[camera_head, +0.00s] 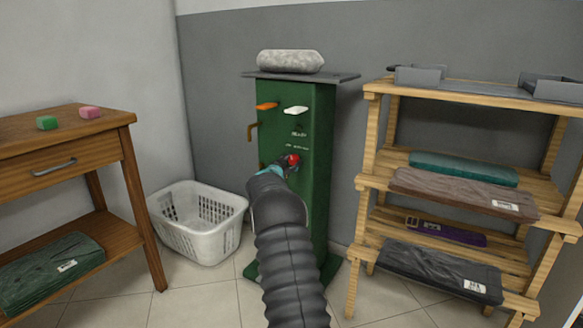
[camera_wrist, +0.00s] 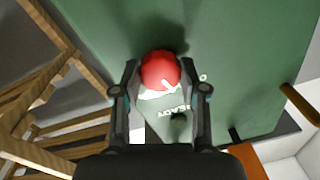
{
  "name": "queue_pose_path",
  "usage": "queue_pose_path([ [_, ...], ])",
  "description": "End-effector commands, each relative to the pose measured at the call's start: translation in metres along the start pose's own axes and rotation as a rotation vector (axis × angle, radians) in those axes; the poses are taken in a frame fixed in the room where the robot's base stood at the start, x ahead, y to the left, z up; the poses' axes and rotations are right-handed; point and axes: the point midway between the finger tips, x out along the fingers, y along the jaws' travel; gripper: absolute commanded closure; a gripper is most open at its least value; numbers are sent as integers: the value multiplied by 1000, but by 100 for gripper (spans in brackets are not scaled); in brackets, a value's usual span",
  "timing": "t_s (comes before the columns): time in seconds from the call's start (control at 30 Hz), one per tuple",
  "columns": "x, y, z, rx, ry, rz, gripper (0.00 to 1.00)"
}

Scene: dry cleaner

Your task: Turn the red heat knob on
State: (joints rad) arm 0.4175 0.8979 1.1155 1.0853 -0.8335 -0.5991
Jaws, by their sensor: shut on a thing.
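The red heat knob (camera_head: 292,160) is on the front of the green cabinet (camera_head: 312,205). In the wrist view the red knob (camera_wrist: 160,70) sits between the two fingers of my gripper (camera_wrist: 160,82), which is shut on it. The knob has a white pointer mark, and white lettering lies beside it on the panel. In the head view my arm comes up from below and my gripper (camera_head: 283,166) partly hides the knob and the panel around it.
The cabinet carries an orange lever (camera_head: 267,106), a white lever (camera_head: 296,110) and a grey padded block (camera_head: 291,61) on top. A white basket (camera_head: 200,248) stands left on the floor. A wooden shelf (camera_head: 372,140) stands right, a wooden table (camera_head: 128,120) left.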

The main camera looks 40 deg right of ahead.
Motion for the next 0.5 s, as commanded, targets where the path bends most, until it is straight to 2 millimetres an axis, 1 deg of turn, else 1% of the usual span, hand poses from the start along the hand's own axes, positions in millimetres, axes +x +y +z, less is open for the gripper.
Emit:
queue_pose_path([
  [0.03, 0, 1, 3, 43, 3, 1, 92],
  [0.5, 0, 1, 4, 489, 27, 4, 92],
])
